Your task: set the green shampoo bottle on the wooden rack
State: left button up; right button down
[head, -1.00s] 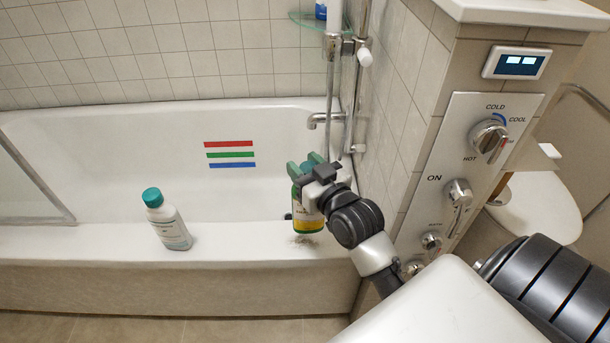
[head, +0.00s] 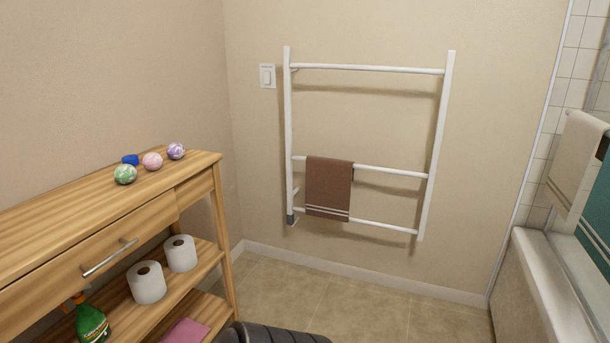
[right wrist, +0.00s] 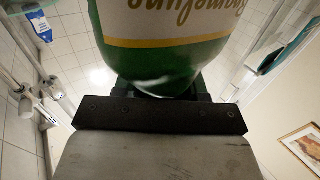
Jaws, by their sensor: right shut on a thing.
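The green shampoo bottle (right wrist: 165,62) fills the top middle of the right wrist view. It has a white and yellow label with upside-down writing. My right gripper (right wrist: 155,92) is shut on it; the bottle hides much of the fingers. The wooden rack (head: 110,207) stands at the left of the head view, with a top board, a drawer and lower shelves. The bottle and both grippers are outside the head view. My left gripper is in neither current view.
Several small balls (head: 153,162) sit on the rack top. Toilet rolls (head: 146,283), a green spray bottle (head: 92,324) and a pink cloth (head: 186,332) occupy lower shelves. The top's near left part looks clear. A towel rail (head: 365,168) and the tub edge (head: 535,270) stand farther right.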

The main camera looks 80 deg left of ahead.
aim_at(79, 208)
jog(key=u, duration=3.1)
jog(key=i+j+u, duration=0.1)
jog(key=u, duration=1.4)
jog(key=i+l, duration=0.05)
